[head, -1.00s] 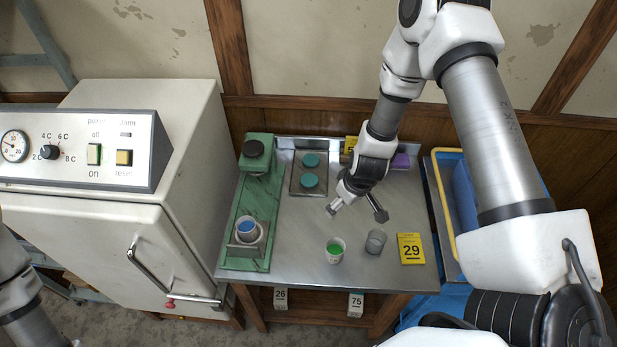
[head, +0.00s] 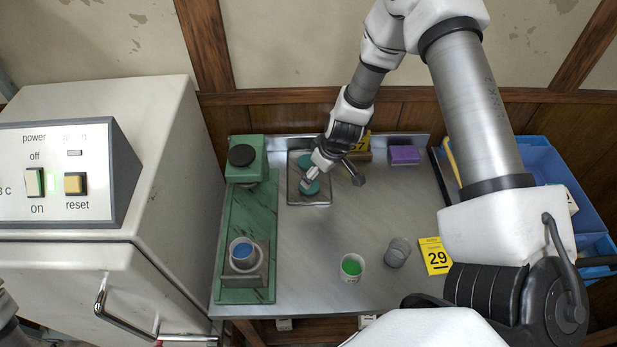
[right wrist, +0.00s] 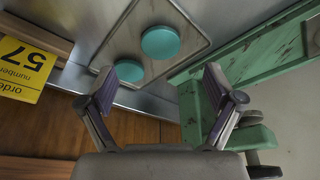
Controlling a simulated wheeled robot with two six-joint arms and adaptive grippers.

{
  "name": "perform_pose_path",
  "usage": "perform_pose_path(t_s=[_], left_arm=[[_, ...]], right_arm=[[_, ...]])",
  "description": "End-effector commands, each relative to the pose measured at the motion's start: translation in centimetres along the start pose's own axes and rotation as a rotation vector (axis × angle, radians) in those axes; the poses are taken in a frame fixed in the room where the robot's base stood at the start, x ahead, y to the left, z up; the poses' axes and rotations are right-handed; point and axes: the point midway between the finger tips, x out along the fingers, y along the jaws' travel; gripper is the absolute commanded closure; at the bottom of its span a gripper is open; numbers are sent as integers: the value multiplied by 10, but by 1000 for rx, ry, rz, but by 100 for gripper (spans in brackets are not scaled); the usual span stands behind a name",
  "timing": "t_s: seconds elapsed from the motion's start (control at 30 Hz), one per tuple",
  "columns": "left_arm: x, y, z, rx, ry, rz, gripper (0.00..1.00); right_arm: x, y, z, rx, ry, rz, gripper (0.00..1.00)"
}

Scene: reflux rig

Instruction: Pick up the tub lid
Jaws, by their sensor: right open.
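Two round teal lids lie on a shallow metal tray (head: 322,200) at the back left of the bench: a far lid (head: 304,159) and a near lid (head: 312,190). Both lids also show in the right wrist view, one larger (right wrist: 160,42) and one partly behind a fingertip (right wrist: 130,71). My right gripper (head: 334,180) is open and empty; in the head view one finger overlaps the near lid and the other is over the bench to the right. I cannot tell whether it touches. The open fingers also show in the right wrist view (right wrist: 171,80).
A green stand (head: 233,215) holds a blue-topped cup (head: 242,254) at left. A white tub with green contents (head: 352,267), a grey cup (head: 397,253) and a yellow card 29 (head: 435,256) stand in front. A purple block (head: 404,154) is at the back right. The bench middle is clear.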

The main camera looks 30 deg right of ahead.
Motion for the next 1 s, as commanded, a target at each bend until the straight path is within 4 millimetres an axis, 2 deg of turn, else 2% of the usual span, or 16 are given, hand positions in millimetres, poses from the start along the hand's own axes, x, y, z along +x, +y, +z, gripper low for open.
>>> perform_pose_path(t_s=[0.1, 0.27, 0.43, 0.53, 0.73, 0.77, 0.8, 0.9, 1.0], left_arm=[[18, 0, 0, 0, 0, 0, 21], [36, 0, 0, 0, 0, 0, 21], [65, 0, 0, 0, 0, 0, 21], [70, 0, 0, 0, 0, 0, 21], [67, 0, 0, 0, 0, 0, 21], [67, 0, 0, 0, 0, 0, 21], [67, 0, 0, 0, 0, 0, 21], [67, 0, 0, 0, 0, 0, 21], [67, 0, 0, 0, 0, 0, 21]], right_arm=[[20, 0, 1, -2, 0, 1, 9], [41, -1, 0, -3, 0, 1, 9], [73, -2, -2, -2, 0, 1, 9], [79, -2, -3, -1, 0, 1, 9], [76, -2, -5, 0, 0, 0, 9], [76, -2, -5, 0, 0, 0, 13], [76, -2, -5, 0, 0, 0, 27], [76, -2, -4, 0, 0, 0, 53], [76, -2, -4, 0, 0, 0, 55]])
